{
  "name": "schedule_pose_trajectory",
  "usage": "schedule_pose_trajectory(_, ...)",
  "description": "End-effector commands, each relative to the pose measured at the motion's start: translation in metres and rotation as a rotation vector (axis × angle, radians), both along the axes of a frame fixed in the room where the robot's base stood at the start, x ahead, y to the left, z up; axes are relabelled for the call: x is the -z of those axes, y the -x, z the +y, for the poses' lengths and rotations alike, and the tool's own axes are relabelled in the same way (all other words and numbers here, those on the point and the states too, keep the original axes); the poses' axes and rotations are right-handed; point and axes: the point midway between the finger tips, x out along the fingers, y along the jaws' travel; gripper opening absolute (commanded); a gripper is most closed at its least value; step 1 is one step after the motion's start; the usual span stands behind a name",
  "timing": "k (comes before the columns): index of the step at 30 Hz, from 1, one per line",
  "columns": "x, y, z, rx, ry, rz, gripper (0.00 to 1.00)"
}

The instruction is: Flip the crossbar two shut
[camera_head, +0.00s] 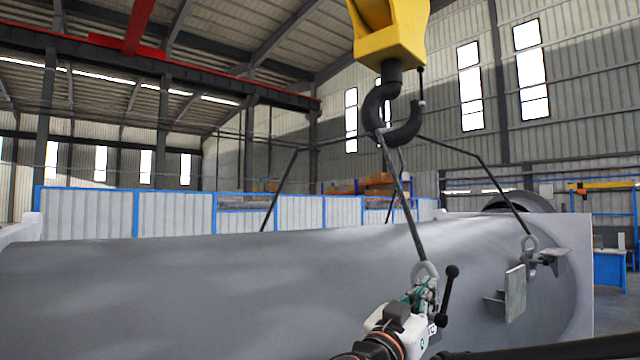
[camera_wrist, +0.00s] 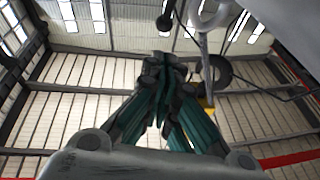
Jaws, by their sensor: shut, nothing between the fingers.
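A black bar with a ball at its top end (camera_head: 448,292) stands tilted beside a grey lifting shackle (camera_head: 425,270) on the large grey shell (camera_head: 250,290). I cannot tell for certain whether this bar is crossbar two. My gripper (camera_head: 430,290) is at the shackle, just left of the bar; it hides part of the fitting. In the wrist view my gripper's green and black fingers (camera_wrist: 163,68) are together and empty. The bar's ball (camera_wrist: 163,23) shows just beyond the fingertips, and the shackle (camera_wrist: 214,14) is to its right. Contact with the bar cannot be told.
A yellow crane block (camera_head: 392,35) with a black hook (camera_head: 390,125) hangs above. Sling legs (camera_head: 405,205) run from it to the shell. Another shackle (camera_head: 529,243) and upright plates (camera_head: 515,292) stand at the right. Blue-framed panels (camera_head: 175,212) lie behind.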

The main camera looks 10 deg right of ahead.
Motion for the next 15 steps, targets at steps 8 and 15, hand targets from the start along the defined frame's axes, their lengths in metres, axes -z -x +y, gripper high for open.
schedule_pose_trajectory(8,-0.019,-0.037,-0.041,0.002,-0.001,0.0,0.0)
schedule_pose_trajectory(15,-0.007,-0.059,-0.062,0.001,0.0,0.0,0.0)
